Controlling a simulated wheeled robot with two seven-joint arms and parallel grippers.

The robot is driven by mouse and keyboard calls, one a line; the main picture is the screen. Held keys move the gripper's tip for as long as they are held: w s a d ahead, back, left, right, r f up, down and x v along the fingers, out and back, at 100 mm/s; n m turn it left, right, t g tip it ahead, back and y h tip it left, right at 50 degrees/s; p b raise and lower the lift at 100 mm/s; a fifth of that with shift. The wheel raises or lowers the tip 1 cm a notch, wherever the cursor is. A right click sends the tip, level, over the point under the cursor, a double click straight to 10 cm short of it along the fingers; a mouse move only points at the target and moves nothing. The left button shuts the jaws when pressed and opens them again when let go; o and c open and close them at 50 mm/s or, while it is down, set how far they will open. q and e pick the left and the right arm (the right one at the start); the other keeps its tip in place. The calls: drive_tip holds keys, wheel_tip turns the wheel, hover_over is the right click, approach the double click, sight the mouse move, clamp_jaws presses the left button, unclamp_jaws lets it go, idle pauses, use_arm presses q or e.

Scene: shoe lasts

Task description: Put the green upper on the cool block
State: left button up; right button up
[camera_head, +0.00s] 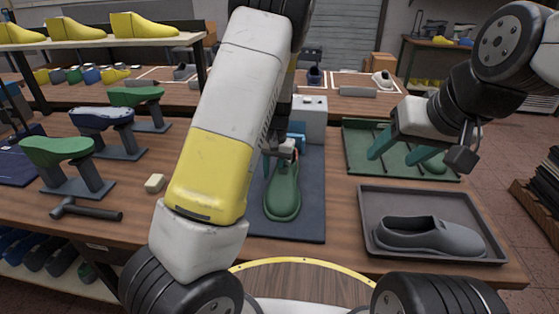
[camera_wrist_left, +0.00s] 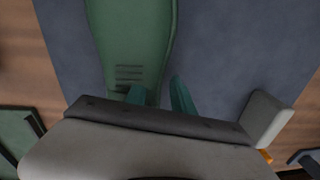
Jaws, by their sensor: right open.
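A green shoe-shaped piece (camera_head: 282,190), which looks like the green upper, lies lengthwise on the dark blue-grey mat (camera_head: 300,225). In the left wrist view the green piece (camera_wrist_left: 130,40) shows several dark lines near its narrow end. My left gripper (camera_head: 283,153) is down at that narrow end, mostly hidden behind my arm. In the left wrist view its teal fingertips (camera_wrist_left: 160,94) are a little apart, one over the green piece, one beside its right edge; whether they grip is unclear. My right gripper (camera_head: 395,150) is open and empty above the green tray. I cannot tell which thing is the cool block.
A pale grey box (camera_head: 312,122) stands at the mat's back. The green tray (camera_head: 360,165) holds a green piece (camera_head: 433,166). A grey tray (camera_head: 374,195) holds a grey shoe (camera_head: 425,236). Stands with green lasts (camera_head: 58,150) and a hammer (camera_head: 85,210) are at left.

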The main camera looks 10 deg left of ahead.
use_arm(q)
wheel_tip(320, 180, up, 8)
drive_tip(key=shift+d, duration=0.25)
idle(0.4)
drive_tip(key=s+a+r+t+h, duration=0.1)
drive_tip(key=s+r+t, duration=0.2)
drive_tip(key=s+r, duration=0.6)
drive_tip(key=s+a+r+n+t+h, duration=0.1)
drive_tip(key=s+a+r+t+h, duration=0.1)
drive_tip(key=s+r, duration=0.7)
drive_tip(key=s+t, duration=0.1)
drive_tip(key=s, duration=0.6)
drive_tip(key=shift+r, duration=0.4)
